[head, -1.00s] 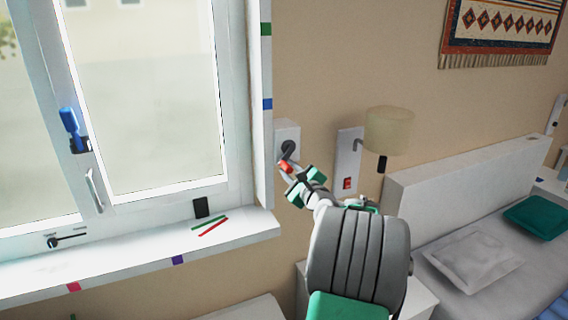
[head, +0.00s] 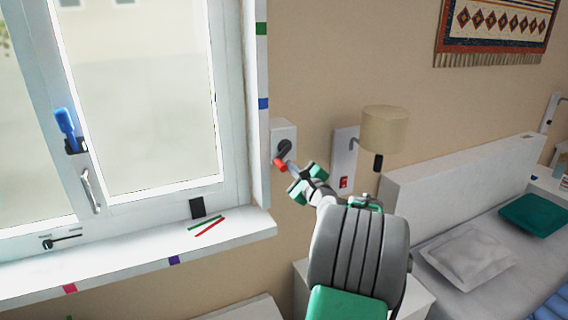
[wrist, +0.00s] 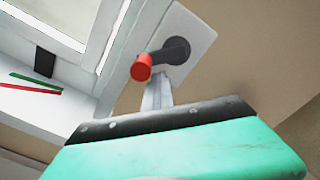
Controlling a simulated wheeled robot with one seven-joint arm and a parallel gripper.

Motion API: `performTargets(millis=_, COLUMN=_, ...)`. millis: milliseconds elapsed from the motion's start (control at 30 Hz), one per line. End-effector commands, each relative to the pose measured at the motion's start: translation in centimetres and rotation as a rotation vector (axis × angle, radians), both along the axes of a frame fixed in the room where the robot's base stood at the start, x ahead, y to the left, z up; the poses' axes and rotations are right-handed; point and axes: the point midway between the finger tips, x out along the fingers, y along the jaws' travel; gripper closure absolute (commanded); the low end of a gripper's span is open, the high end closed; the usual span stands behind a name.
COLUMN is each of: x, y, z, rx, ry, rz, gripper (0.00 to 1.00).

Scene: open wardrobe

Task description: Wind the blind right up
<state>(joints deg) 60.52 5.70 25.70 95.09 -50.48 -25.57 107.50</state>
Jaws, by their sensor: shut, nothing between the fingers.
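A white winder box (head: 290,130) is on the wall just right of the window. It carries a dark crank (head: 285,148) with a red knob (head: 280,165) hanging low and slightly left. In the wrist view the red knob (wrist: 142,67) shows above the fingertips, with the dark hub (wrist: 176,50) up and right of it. My gripper (head: 293,168) is shut and empty, its fingertips just right of the knob. In the wrist view my gripper (wrist: 157,95) overlaps the lower edge of the box; I cannot tell whether it touches the knob. No blind cloth shows over the visible panes.
The window sill (head: 130,262) holds a green stick and a red stick (head: 210,226). A wall lamp (head: 384,130) and a panel with a red switch (head: 345,160) are right of the winder. A bed (head: 490,225) stands at the right.

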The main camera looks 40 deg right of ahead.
Motion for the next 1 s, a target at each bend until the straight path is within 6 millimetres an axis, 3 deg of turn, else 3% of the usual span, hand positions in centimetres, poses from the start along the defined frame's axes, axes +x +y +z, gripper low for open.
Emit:
performTargets(millis=167, x=0.4, y=1.1, z=-0.2, rx=0.003, ry=0.004, rz=0.002, gripper=1.0)
performTargets(millis=867, x=0.7, y=2.0, z=0.0, rx=0.004, ry=0.004, rz=0.001, gripper=1.0)
performTargets(millis=1000, x=0.7, y=2.0, z=0.0, rx=0.004, ry=0.005, rz=0.001, gripper=0.89)
